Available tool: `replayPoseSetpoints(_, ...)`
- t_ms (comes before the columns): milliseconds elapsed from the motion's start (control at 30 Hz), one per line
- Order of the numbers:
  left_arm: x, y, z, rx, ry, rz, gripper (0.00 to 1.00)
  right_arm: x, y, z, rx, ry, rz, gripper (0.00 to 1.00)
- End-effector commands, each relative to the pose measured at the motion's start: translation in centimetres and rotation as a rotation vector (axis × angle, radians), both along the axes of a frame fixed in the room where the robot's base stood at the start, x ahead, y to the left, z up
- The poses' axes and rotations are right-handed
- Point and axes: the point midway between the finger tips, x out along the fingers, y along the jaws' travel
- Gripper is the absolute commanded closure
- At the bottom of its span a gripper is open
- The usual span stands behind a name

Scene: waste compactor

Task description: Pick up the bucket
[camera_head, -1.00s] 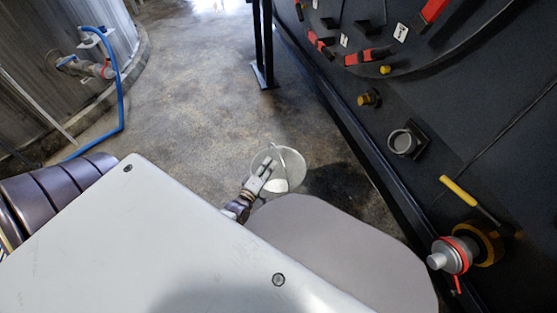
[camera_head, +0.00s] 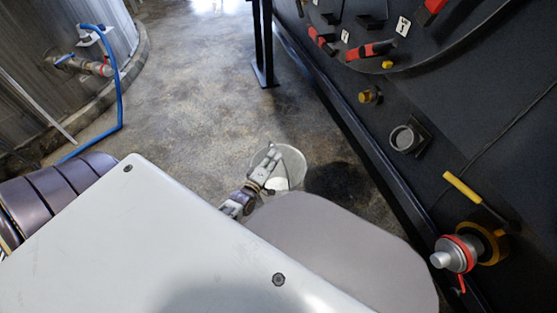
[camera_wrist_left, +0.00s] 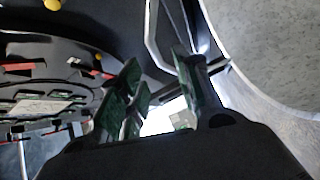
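The bucket (camera_head: 293,163) is a pale grey, round, open pail on the floor in the middle of the head view. A bright white patch shows inside it, and my own body covers its near side. My left gripper (camera_head: 272,158) is over its left part, fingers pointing up and right. In the left wrist view, the two green-padded fingers (camera_wrist_left: 155,85) stand apart with a gap between them. A large speckled grey curved surface, likely the bucket (camera_wrist_left: 275,50), fills the upper right. A thin bent bar, perhaps its handle, passes beyond the fingertips; I cannot tell whether they touch.
A dark machine (camera_head: 470,140) with red and yellow fittings stands close on the right. A black post (camera_head: 262,45) rises beyond the bucket. A ribbed tank (camera_head: 60,60) with a blue hose (camera_head: 121,95) is at the left. The concrete floor (camera_head: 195,95) between is clear.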

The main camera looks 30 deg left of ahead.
Motion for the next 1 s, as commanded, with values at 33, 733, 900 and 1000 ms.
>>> replayPoseSetpoints(33, 0.4, 0.0, -0.2, 0.0, -0.002, 0.0, 0.67, 0.0, 0.1, -0.4, 0.003, -0.001, 0.0, 0.6)
replayPoseSetpoints(733, 3.8, 0.1, -0.3, 0.0, 0.0, 0.0, 0.67, 0.2, 0.4, -1.9, 0.027, -0.02, 0.008, 0.6)
replayPoseSetpoints(900, 3.8, 0.1, -0.2, 0.0, 0.0, 0.0, 0.67, 0.3, 0.4, -1.9, 0.027, -0.022, 0.008, 0.6)
replayPoseSetpoints(1000, 3.8, 0.1, -0.2, 0.0, 0.0, 0.0, 0.67, 0.4, 0.4, -1.8, 0.027, -0.023, 0.008, 0.6)
